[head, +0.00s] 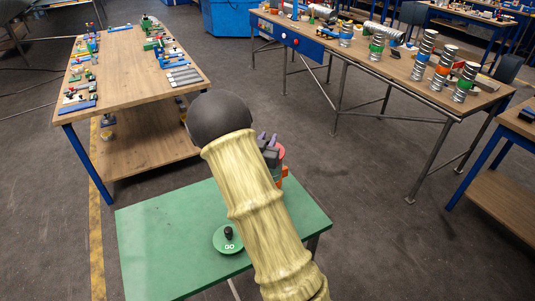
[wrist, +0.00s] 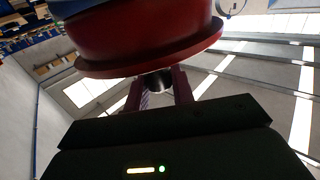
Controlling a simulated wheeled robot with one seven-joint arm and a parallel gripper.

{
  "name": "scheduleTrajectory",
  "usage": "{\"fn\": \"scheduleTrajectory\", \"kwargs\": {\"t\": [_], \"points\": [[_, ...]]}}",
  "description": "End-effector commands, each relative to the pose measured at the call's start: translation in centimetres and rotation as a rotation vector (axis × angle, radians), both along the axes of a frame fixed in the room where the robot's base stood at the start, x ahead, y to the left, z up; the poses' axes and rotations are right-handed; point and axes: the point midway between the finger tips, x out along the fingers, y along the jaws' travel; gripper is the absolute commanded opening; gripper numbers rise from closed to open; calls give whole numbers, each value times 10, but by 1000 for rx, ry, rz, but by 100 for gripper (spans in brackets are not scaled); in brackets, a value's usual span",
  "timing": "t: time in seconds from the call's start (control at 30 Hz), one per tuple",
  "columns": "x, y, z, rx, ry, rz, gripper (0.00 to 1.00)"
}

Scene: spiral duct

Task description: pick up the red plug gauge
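The red plug gauge fills the top of the wrist view as a broad red flanged body (wrist: 150,38), with a short dark handle (wrist: 158,81) at its lower side. My gripper (wrist: 159,92) has one finger on each side of this handle and looks shut on it; the exact contact is dark. In the head view my gripper (head: 268,138) is above the back right of the green table, with two purplish fingertips. A red part of the gauge (head: 282,150) shows just right of them. My arm and the gripper body hide the rest.
The green table (head: 155,240) bears a green gauge marked GO (head: 228,239) with a black knob, close left of my arm. A wooden bench (head: 130,75) with small parts stands at the left. A long bench (head: 390,75) at the right carries several ringed cylinders. Grey floor lies between.

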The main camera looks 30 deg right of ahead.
Motion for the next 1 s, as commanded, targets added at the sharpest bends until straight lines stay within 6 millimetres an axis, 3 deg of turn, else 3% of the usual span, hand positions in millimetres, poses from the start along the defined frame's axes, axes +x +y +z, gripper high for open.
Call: {"fn": "scheduleTrajectory", "kwargs": {"t": [0.47,0.67,1.0], "points": [[0,0,7,-1,-4,0,0],[0,0,29,1,-8,1,0],[0,0,86,1,-6,0,0]]}}
